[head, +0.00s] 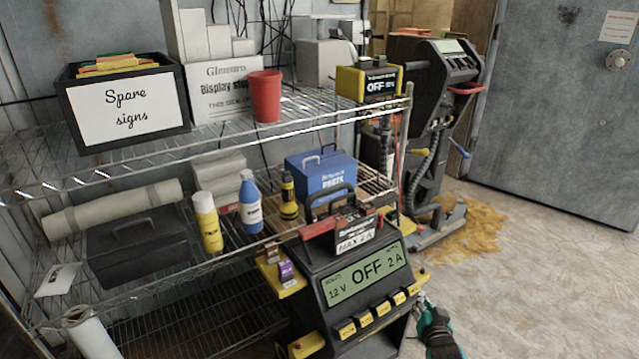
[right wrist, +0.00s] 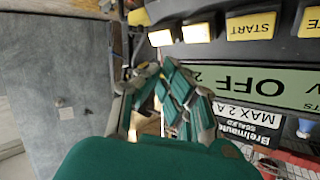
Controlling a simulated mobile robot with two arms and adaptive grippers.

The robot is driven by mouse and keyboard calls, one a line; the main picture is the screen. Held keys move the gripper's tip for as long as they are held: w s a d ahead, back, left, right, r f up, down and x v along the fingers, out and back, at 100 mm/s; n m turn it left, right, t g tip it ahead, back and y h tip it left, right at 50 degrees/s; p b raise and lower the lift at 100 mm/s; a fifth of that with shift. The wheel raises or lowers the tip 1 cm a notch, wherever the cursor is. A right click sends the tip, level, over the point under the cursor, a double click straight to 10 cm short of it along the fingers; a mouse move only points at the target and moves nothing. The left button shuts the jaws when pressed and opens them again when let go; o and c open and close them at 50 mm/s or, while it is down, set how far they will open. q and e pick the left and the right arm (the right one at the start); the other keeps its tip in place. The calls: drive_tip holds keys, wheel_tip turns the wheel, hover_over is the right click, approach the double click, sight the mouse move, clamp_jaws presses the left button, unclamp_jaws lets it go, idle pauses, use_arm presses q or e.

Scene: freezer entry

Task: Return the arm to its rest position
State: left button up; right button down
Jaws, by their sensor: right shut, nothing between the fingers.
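My right gripper (head: 422,303) shows at the lower right of the head view, just right of the black bench unit (head: 375,258) with a green display reading OFF, 12 V, 2 A. Its teal and grey fingers (right wrist: 157,72) are shut and empty in the right wrist view, close to the unit's yellow button row; I cannot tell whether they touch it. The unit also shows upside down in the right wrist view (right wrist: 285,50), with a yellow START button (right wrist: 252,26). My left gripper is not in view.
A wire shelf (head: 230,135) holds a spare signs box (head: 125,105), a red cup (head: 265,97), bottles and a blue toolbox (head: 320,175). A black floor machine (head: 440,80) stands behind.

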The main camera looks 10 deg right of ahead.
drive_tip(key=s+a+f+n+g+y, duration=0.1)
drive_tip(key=s+a+f+n+g, duration=0.4)
drive_tip(key=s, duration=0.6)
drive_tip(key=s+a+f+n+g+y, duration=0.1)
drive_tip(key=s+a+f+g+y, duration=0.15)
drive_tip(key=s+a, duration=0.6)
drive_tip(key=s+a+f+n+g+y, duration=0.1)
drive_tip(key=s+a+f+n+g, duration=0.3)
drive_tip(key=s, duration=0.9)
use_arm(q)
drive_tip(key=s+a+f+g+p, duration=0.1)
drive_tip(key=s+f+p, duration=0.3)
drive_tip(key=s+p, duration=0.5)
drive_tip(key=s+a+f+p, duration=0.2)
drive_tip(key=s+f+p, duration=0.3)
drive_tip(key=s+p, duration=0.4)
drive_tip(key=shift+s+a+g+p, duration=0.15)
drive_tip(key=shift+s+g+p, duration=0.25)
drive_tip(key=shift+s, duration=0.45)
use_arm(e)
drive_tip(key=s+d+f, duration=0.1)
drive_tip(key=s+f, duration=0.3)
drive_tip(key=s, duration=0.5)
drive_tip(key=s+d+f, duration=0.1)
drive_tip(key=s+f, duration=0.4)
drive_tip(key=s, duration=0.5)
drive_tip(key=shift+d+m+g, duration=0.4)
drive_tip(key=shift+g, duration=0.05)
drive_tip(key=shift+f+h, duration=0.1)
drive_tip(key=shift+h, duration=0.15)
